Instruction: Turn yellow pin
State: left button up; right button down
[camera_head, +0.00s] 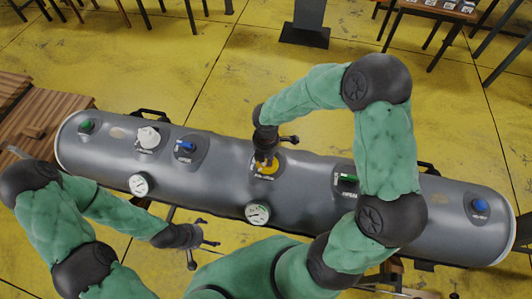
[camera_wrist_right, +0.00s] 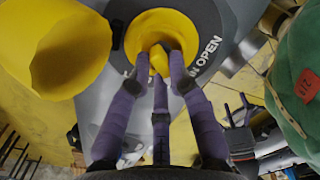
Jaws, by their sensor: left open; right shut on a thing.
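The yellow pin (camera_wrist_right: 159,60) stands in the middle of a round yellow valve seat (camera_wrist_right: 140,32) on the grey inflatable tube. In the head view the yellow valve (camera_head: 265,169) is near the middle of the tube, mostly covered by my right gripper (camera_head: 264,160), which reaches down on it. In the right wrist view my right gripper (camera_wrist_right: 165,72) has its purple fingers closed around the pin. My left gripper (camera_head: 204,237) is open and empty, in front of the tube and apart from it. A yellow cap (camera_wrist_right: 58,48) hangs open beside the valve.
The grey tube (camera_head: 210,182) carries a green valve (camera_head: 87,127), blue valves (camera_head: 186,147) (camera_head: 480,206), another green valve (camera_head: 348,180), a white valve (camera_head: 148,137) and two gauges (camera_head: 139,185) (camera_head: 257,213). Wooden pallets (camera_head: 40,120) lie at left.

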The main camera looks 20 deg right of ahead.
jog(key=n+p, duration=0.3)
jog(key=shift+r+n, duration=0.25)
jog(key=shift+n, duration=0.15)
jog(key=shift+s+f+n+p, duration=0.1)
jog(key=shift+f+n+p, duration=0.05)
jog(key=shift+n+p, duration=1.45)
jog(key=shift+n, duration=0.3)
jog(key=c, duration=1.1)
grip_release()
jog(key=shift+c, duration=0.2)
notch_tip(320, 180, up, 12)
jog(key=shift+f, duration=0.1)
